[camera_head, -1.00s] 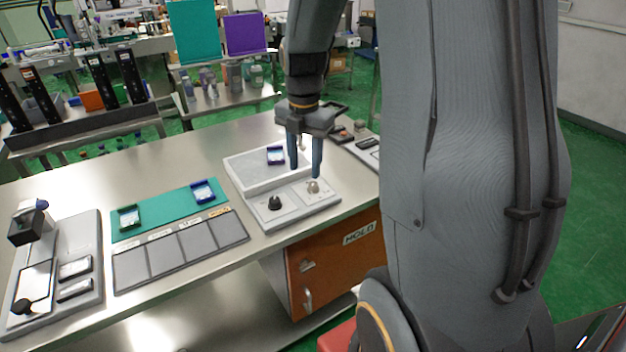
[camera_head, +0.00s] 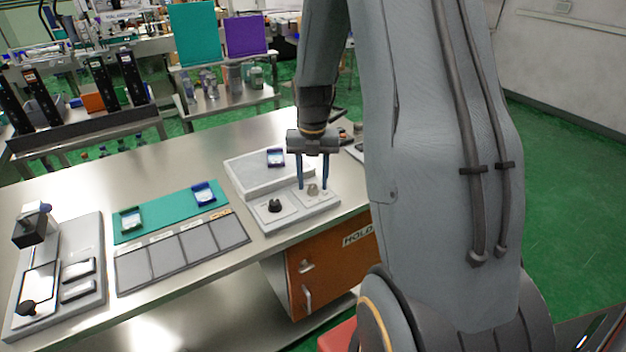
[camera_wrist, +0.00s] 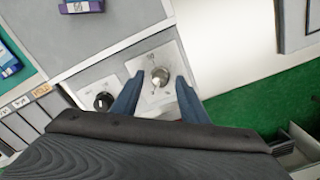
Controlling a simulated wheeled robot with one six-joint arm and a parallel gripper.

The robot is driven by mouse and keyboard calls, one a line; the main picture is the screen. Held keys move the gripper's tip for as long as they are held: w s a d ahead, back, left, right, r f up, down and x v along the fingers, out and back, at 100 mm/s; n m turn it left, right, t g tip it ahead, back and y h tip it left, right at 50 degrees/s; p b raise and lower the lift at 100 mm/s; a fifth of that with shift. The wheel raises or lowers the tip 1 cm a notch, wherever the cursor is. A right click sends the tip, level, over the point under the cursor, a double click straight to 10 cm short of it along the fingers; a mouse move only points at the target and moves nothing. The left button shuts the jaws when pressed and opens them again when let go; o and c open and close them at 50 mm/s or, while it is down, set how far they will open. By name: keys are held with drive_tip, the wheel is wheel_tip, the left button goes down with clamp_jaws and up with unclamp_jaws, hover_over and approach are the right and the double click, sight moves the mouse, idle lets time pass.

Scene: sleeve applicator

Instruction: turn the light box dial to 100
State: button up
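The light box (camera_head: 243,176) stands on the steel table, with a pale panel at the back and a control strip in front. Its strip carries a black knob (camera_head: 274,205) on the left and a metallic dial (camera_head: 312,189) on the right. My gripper (camera_head: 313,187) points down with its two blue fingers apart, one on each side of the metallic dial. In the wrist view the metallic dial (camera_wrist: 158,76) lies between and just beyond the fingertips, with no clear contact. The black knob (camera_wrist: 103,101) is left of the fingers. The dial's markings are too small to read.
A teal mat (camera_head: 170,215) with two framed pieces and a row of grey pads (camera_head: 182,250) lie to the left. An orange cabinet (camera_head: 330,265) is under the table.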

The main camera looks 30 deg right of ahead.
drive_tip(key=shift+f, duration=0.4)
drive_tip(key=shift+c, duration=0.4)
clamp_jaws()
